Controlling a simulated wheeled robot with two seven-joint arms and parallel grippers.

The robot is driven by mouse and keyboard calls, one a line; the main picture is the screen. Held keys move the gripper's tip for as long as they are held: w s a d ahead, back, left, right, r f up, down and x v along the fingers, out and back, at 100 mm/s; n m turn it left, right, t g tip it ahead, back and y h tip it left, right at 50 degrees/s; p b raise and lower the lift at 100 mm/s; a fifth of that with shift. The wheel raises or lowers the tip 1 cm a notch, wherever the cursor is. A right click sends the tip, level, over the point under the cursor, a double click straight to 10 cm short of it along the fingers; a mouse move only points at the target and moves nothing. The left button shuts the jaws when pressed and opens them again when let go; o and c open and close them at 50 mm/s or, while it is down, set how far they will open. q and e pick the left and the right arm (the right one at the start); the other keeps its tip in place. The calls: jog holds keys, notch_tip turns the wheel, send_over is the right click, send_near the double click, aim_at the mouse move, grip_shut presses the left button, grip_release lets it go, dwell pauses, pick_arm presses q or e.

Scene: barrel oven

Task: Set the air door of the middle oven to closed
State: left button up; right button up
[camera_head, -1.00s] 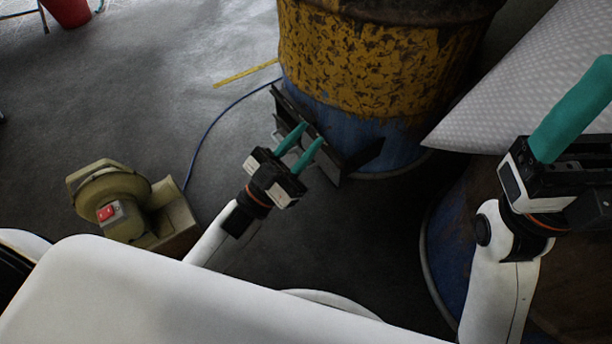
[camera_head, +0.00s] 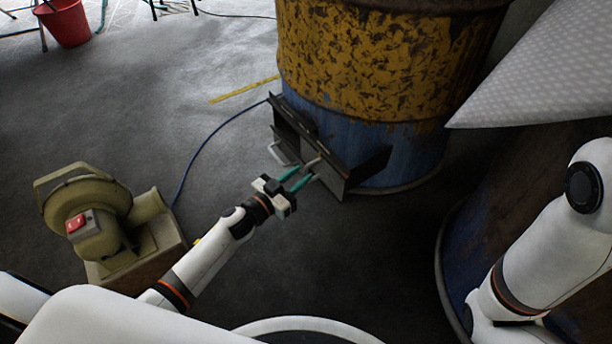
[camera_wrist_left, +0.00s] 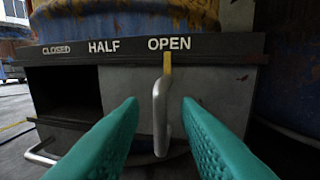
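The middle oven is a yellow and blue barrel (camera_head: 385,60) with a dark metal air door box at its base. In the left wrist view the box's top strip (camera_wrist_left: 215,46) reads CLOSED, HALF and OPEN from left to right. The grey sliding air door (camera_wrist_left: 215,85) sits at the right, with its yellow pointer (camera_wrist_left: 167,64) under OPEN. Its upright metal handle (camera_wrist_left: 160,115) appears between the teal fingers of my left gripper (camera_head: 300,178). These fingers are open and apart from the handle on both sides. The left part of the opening is dark and uncovered. My right gripper is out of view.
A pale blower (camera_head: 95,225) stands at the left, with a blue cable (camera_head: 200,150) behind it. A second metal handle (camera_head: 277,153) sticks out low at the box's left. Another barrel (camera_head: 490,225) stands at the right. Floor in front of the box is clear.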

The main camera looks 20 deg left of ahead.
aim_at(306, 170)
pick_arm(q)
jog(key=shift+b+x, duration=0.45)
jog(key=shift+x, duration=1.2)
grip_shut()
